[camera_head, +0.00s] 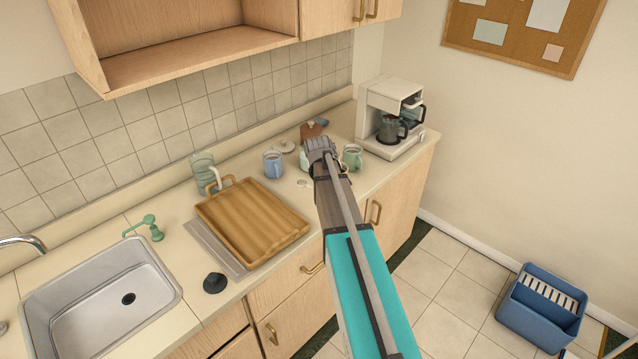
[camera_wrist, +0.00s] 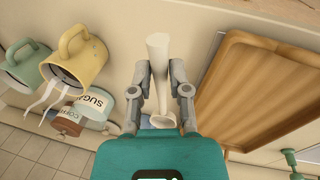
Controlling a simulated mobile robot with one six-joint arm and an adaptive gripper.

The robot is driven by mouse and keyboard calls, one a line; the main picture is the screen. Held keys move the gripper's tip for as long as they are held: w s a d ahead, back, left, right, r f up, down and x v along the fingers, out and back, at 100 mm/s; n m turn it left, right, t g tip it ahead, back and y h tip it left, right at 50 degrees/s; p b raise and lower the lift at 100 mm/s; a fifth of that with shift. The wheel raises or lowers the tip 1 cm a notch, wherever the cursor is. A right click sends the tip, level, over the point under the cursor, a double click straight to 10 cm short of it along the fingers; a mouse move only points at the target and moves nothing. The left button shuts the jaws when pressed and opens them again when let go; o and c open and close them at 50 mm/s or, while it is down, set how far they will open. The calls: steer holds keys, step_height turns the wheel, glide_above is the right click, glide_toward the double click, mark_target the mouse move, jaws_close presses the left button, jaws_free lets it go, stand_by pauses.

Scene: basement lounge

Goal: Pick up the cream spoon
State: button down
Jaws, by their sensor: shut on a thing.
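The cream spoon (camera_wrist: 160,88) shows in the wrist view between the two fingers of my gripper (camera_wrist: 159,72). My gripper is shut on it, and the spoon's length runs up and down the picture. Its wide pale end lies at the top, past the fingertips, and its lower end lies near the palm. In the head view my gripper (camera_head: 320,148) is over the back of the counter, among the mugs. I cannot make out the spoon there; my arm and gripper hide that spot.
A blue mug (camera_head: 273,165) and a green mug (camera_head: 352,157) flank my gripper. A yellow mug (camera_wrist: 78,62) and a sugar canister (camera_wrist: 93,104) are close by. A wooden tray (camera_head: 250,222) lies left, a coffee maker (camera_head: 389,118) stands right. The sink (camera_head: 100,295) is further left.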

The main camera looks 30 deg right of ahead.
steer(key=s+r+p, duration=0.2)
steer(key=s, duration=0.4)
steer(key=shift+r, duration=0.35)
steer(key=shift+a, duration=0.1)
stand_by(0.4)
steer(key=shift+f+b, duration=0.9)
steer(key=shift+s, duration=0.25)
